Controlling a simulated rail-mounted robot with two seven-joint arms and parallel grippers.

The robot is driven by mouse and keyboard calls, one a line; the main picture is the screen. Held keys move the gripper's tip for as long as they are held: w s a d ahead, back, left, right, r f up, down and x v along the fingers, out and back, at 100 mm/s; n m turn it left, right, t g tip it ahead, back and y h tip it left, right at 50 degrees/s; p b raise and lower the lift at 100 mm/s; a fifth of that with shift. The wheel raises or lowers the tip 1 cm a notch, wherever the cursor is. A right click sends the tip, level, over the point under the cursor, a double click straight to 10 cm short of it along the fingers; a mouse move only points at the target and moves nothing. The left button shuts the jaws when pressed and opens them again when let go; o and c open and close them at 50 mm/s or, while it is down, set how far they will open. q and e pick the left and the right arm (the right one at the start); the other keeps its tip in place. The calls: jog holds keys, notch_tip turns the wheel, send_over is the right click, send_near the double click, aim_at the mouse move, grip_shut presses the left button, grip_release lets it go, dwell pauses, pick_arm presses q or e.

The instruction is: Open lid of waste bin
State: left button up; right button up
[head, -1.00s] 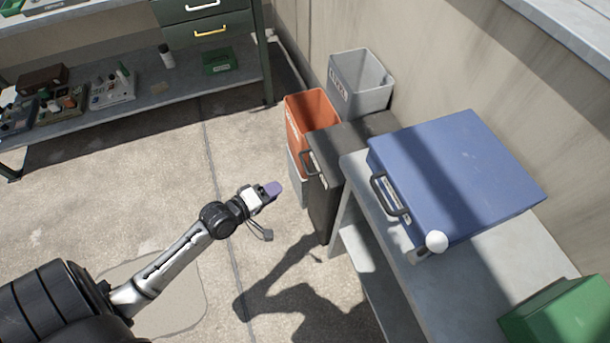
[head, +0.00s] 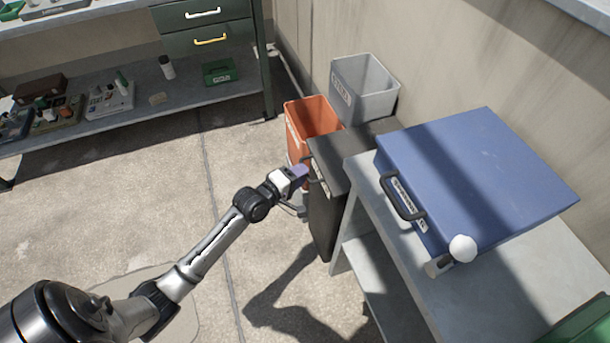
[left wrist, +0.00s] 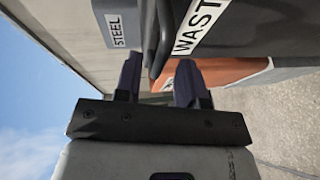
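The dark waste bin (head: 326,215) stands upright beside the grey table, its dark lid (head: 347,146) lying flat and shut. A dark handle (head: 319,174) is on its front upper edge. In the left wrist view the handle (left wrist: 163,40) shows next to the white WASTE label (left wrist: 202,26). My left gripper (head: 300,173) is at the handle. In the left wrist view its two dark fingers (left wrist: 158,82) are apart, with the handle's near end between or just ahead of them; I cannot tell whether they touch it. My right gripper is out of view.
An orange bin (head: 310,118) and a grey STEEL bin (head: 364,88) stand behind the waste bin. A blue case (head: 475,180) and a white-topped object (head: 461,250) rest on the grey table (head: 350,240) at right. The floor at left is clear.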

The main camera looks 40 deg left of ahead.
pick_arm(q)
jog(key=shift+w+d+f+b, duration=0.1)
jog(key=shift+w+b, duration=0.1)
jog(key=shift+w, duration=0.4)
jog(key=shift+w+f+b, duration=0.1)
jog(key=shift+w+b, duration=0.05)
jog(key=shift+w, duration=0.4)
jog(key=shift+c, duration=0.2)
grip_shut()
